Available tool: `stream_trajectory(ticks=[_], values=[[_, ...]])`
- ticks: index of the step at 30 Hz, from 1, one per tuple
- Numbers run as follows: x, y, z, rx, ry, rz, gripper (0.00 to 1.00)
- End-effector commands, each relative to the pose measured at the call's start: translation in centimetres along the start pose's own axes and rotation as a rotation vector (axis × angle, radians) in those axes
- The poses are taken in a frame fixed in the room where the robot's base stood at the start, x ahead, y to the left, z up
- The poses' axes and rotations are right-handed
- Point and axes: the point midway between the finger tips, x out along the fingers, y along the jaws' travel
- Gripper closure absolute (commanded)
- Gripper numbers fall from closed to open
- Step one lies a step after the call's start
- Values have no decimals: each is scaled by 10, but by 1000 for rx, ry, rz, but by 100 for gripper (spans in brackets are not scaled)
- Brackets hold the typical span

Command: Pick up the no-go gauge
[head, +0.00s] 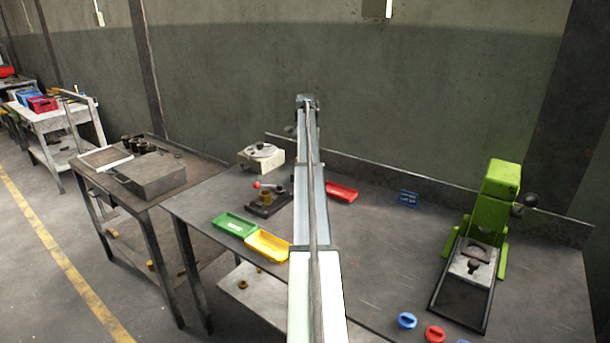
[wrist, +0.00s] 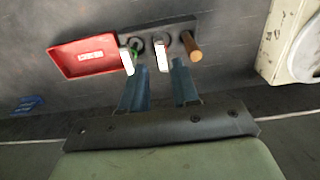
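In the wrist view, a dark rack (wrist: 176,29) holds several upright pieces side by side. One has a green part and a white tag (wrist: 127,61). A middle one has a white tag (wrist: 161,52) over a grey body. The last is a brown, copper-coloured handle (wrist: 192,48). I cannot read which is the no-go gauge. The tips are close to the rack, nearly in line with the middle piece. In the head view my arm hides the rack and gripper.
A red tray (wrist: 88,56) adjoins the rack; a white device (wrist: 294,40) stands on its other side. In the head view, green (head: 235,225) and yellow (head: 268,246) trays lie nearer, and a green press (head: 492,205) stands right. The bench middle-right is clear.

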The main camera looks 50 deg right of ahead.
Motion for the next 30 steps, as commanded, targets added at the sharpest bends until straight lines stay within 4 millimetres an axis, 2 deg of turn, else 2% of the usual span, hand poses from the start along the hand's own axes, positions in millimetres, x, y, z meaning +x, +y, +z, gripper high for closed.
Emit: stream_trajectory(ticks=[8,16,24,30], values=[[16,-1,1,0,-1,1,70],[50,-2,2,0,-1,1,70],[55,-3,1,0,1,0,70],[55,-3,1,0,0,0,87]])
